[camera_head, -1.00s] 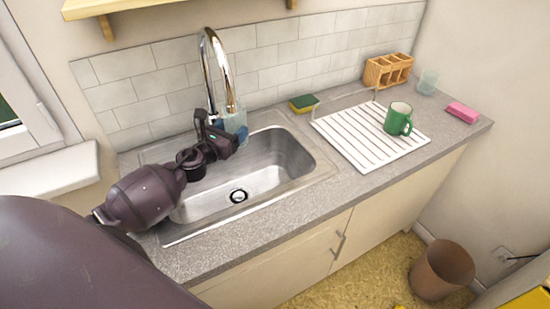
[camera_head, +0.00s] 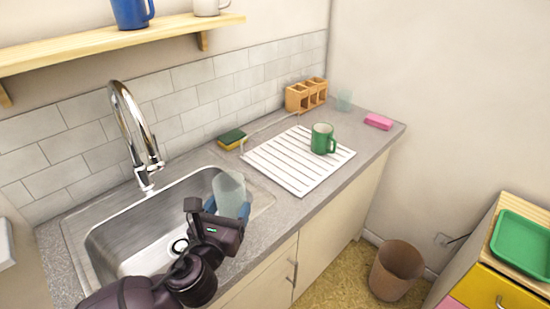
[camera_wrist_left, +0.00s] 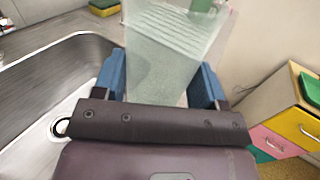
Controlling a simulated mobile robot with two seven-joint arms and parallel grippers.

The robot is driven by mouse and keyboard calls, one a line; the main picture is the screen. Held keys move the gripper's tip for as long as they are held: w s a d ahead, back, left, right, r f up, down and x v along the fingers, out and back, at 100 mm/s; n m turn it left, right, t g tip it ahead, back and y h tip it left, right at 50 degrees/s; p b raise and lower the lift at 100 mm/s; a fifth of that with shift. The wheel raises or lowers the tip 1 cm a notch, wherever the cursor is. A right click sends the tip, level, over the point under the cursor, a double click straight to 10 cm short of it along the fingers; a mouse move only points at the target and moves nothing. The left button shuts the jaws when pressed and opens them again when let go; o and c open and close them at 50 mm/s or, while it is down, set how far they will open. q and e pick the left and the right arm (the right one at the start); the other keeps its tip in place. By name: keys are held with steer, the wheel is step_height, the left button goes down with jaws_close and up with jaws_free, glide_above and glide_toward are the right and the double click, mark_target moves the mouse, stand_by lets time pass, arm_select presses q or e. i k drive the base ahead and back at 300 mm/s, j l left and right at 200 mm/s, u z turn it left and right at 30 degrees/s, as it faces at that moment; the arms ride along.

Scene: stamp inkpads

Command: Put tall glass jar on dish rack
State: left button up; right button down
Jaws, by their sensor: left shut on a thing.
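My left gripper (camera_head: 229,211) is shut on the tall glass jar (camera_head: 229,188), a pale see-through greenish jar. It holds the jar above the right end of the sink, left of the dish rack. In the left wrist view the jar (camera_wrist_left: 165,55) stands between the blue fingers of the gripper (camera_wrist_left: 166,85). The white slatted dish rack (camera_head: 275,167) lies on the counter to the right of the sink. A green mug (camera_head: 322,138) stands on its right part. My right gripper is not in view.
A sponge (camera_head: 231,138) lies behind the rack's left side. A wooden holder (camera_head: 306,95), a small glass (camera_head: 344,100) and a pink block (camera_head: 378,122) sit at the back right. The faucet (camera_head: 135,130) rises behind the sink (camera_head: 120,240). The rack's left and front slats are clear.

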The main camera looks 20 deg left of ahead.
mark_target(294, 157)
steer(key=i+l, duration=0.7)
steer(key=i, duration=0.1)
